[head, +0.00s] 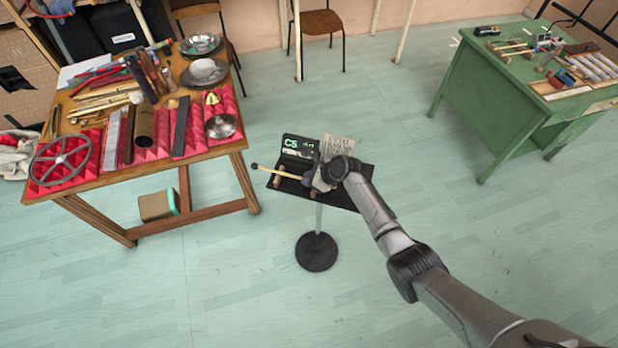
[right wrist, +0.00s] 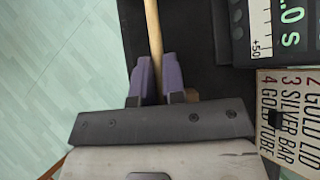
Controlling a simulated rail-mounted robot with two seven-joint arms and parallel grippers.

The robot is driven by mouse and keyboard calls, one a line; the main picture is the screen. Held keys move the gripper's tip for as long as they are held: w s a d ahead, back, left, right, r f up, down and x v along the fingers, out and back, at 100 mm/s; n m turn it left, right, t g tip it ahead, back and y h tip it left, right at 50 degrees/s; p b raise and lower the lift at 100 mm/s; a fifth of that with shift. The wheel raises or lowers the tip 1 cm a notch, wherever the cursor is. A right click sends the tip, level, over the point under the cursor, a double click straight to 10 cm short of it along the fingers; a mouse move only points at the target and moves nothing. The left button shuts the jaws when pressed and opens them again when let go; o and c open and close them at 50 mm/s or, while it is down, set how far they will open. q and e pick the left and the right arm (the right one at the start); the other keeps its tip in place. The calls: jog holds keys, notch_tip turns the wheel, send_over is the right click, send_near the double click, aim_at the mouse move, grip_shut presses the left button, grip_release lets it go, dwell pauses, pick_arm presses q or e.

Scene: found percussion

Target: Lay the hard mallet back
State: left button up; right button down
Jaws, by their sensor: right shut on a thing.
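The hard mallet (head: 280,172), a pale wooden stick with a small dark head at its left end, is at the black stand tray (head: 338,197). Its handle also shows in the right wrist view (right wrist: 153,35), running up from between my fingers. My right gripper (head: 316,182) is over the tray; in the right wrist view its purple fingers (right wrist: 158,72) are shut on the handle. My left gripper is not in view.
A tuner reading C5 (head: 297,146) and a text card (head: 338,146) stand at the tray's back, close to my right gripper. A wooden table (head: 205,152) with metal objects on red foam is at left. A green desk (head: 480,105) is at far right. Floor around the stand is clear.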

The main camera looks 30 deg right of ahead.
jog(key=c, duration=1.1)
grip_release()
